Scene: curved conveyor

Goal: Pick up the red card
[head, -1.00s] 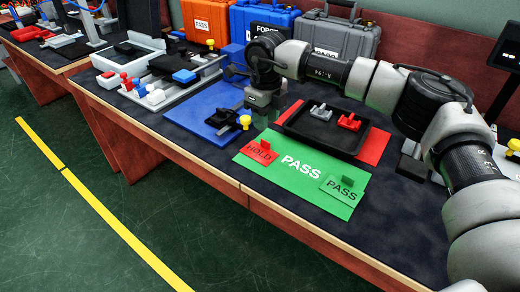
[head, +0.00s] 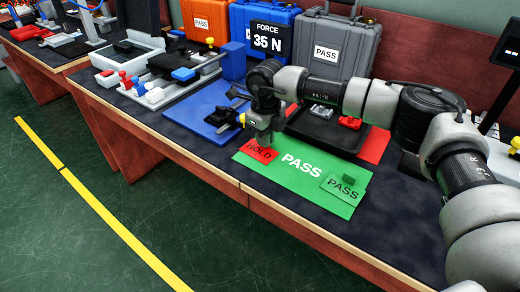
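The red card (head: 256,154), marked HOLD, lies on the left end of the green PASS mat (head: 300,172). My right gripper (head: 265,138) points down right over the red card and hides its upright tab and part of its right side. I cannot tell whether the fingers touch the tab, or whether they are open or shut. A green PASS card (head: 342,188) with an upright tab lies on the right end of the mat. My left gripper is not in view.
A black tray (head: 345,138) with a grey and a red part stands behind the mat, on a red mat (head: 374,148). A blue mat (head: 190,112) with a black yellow-knobbed fixture (head: 222,118) lies left. Cases (head: 338,52) line the back. The table front is clear.

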